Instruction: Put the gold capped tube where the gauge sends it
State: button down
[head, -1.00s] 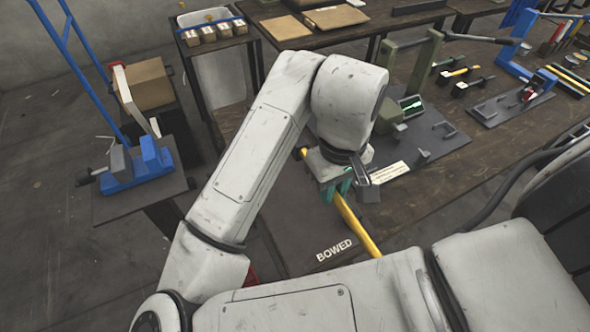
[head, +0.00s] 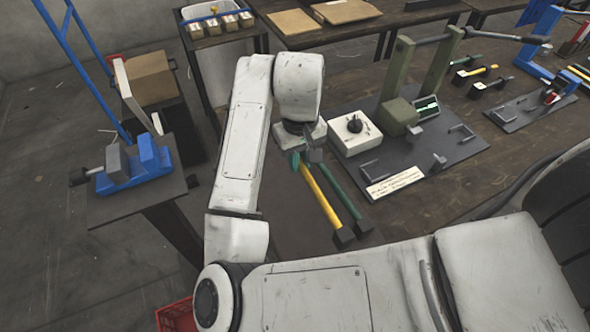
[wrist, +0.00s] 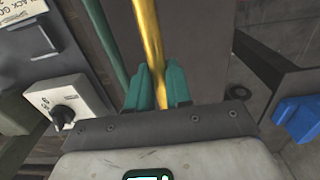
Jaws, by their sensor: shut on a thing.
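My gripper (head: 303,160) is shut on the gold tube (head: 322,198). The tube points down toward the front right of the head view and has a dark block-like end (head: 345,237). In the wrist view the gold tube (wrist: 148,35) runs between the teal fingers (wrist: 156,88). The green press (head: 400,115) carries a small gauge screen (head: 427,108) with a green mark; its reading is too small to tell. The BOWED lettering does not show now.
A green tube (head: 341,192) with a dark end lies beside the gold one. A white knob box (head: 355,134) and a label card (head: 394,183) are near the press. A blue vise-like fixture (head: 135,165) stands at left. A red crate (head: 176,315) is at lower left.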

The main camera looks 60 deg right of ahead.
jog(key=shift+w+d+f, duration=0.25)
jog(key=shift+w+f, duration=0.3)
jog(key=shift+f, duration=0.25)
jog(key=shift+w+d+f+b, duration=0.1)
jog(key=shift+f+b, duration=0.05)
jog(key=shift+f, duration=0.75)
jog(key=shift+w+f+b, duration=0.1)
jog(key=shift+f+b, duration=0.05)
jog(key=shift+f, duration=0.7)
jog(key=shift+f, duration=0.15)
jog(key=c, duration=1)
grip_release()
jog(key=shift+c, duration=0.2)
notch_tip(320, 180, up, 12)
jog(key=p, duration=0.2)
jog(key=shift+r+p, duration=0.2)
jog(key=shift+p, duration=0.1)
